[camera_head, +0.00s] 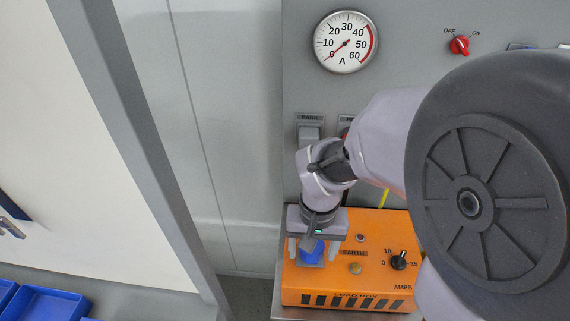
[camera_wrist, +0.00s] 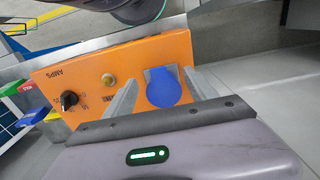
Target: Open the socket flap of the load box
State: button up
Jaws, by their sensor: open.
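The load box (camera_head: 385,232) is an orange box with its labelled panel facing up, low in the head view. Its blue socket flap (camera_head: 312,254) is at the panel's left end, partly hidden by my gripper. In the wrist view the flap (camera_wrist: 164,88) is a rounded blue piece that looks flat against the orange panel (camera_wrist: 140,62). My gripper (camera_head: 313,250) is open above that end of the box, with one finger on each side of the flap. In the wrist view the fingers (camera_wrist: 162,84) straddle it with gaps; I cannot tell their exact height above the panel.
An EARTH post (camera_head: 355,268) and a black AMPS knob (camera_head: 398,260) stand on the panel to the right of the flap. Behind are a round ammeter (camera_head: 346,42), a PARK holder (camera_head: 309,132) and a red OFF/ON switch (camera_head: 460,45). Blue trays (camera_head: 45,303) lie at lower left.

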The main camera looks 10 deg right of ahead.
aim_at(312, 257)
jog(key=shift+c, duration=0.3)
grip_shut()
jog(key=shift+r+p, duration=0.1)
jog(key=shift+p, duration=0.2)
jog(key=r+g+p, duration=0.1)
jog(key=p, duration=0.2)
jog(key=shift+w+d+r+p, duration=0.1)
jog(key=shift+w+r+p, duration=0.1)
jog(key=shift+p, duration=0.1)
jog(key=g+p, duration=0.1)
jog(key=p, duration=0.2)
jog(key=w+r+g+y+p, duration=0.1)
jog(key=p, duration=0.2)
jog(key=shift+d+r+g, duration=0.1)
jog(key=shift+d+g, duration=0.05)
jog(key=shift+g, duration=0.15)
jog(key=g+p, duration=0.1)
jog(key=p, duration=0.1)
jog(key=w+g+y+p, duration=0.1)
jog(key=p, duration=0.1)
jog(key=shift+d+r+p, duration=0.15)
jog(key=shift+r+p, duration=0.2)
jog(key=g+p, duration=0.1)
jog(key=p, duration=0.1)
jog(key=w+g+p, duration=0.1)
jog(key=g+p, duration=0.1)
jog(key=shift+w+d+y, duration=0.25)
jog(key=shift+w+y, duration=0.05)
jog(key=shift+y, duration=0.1)
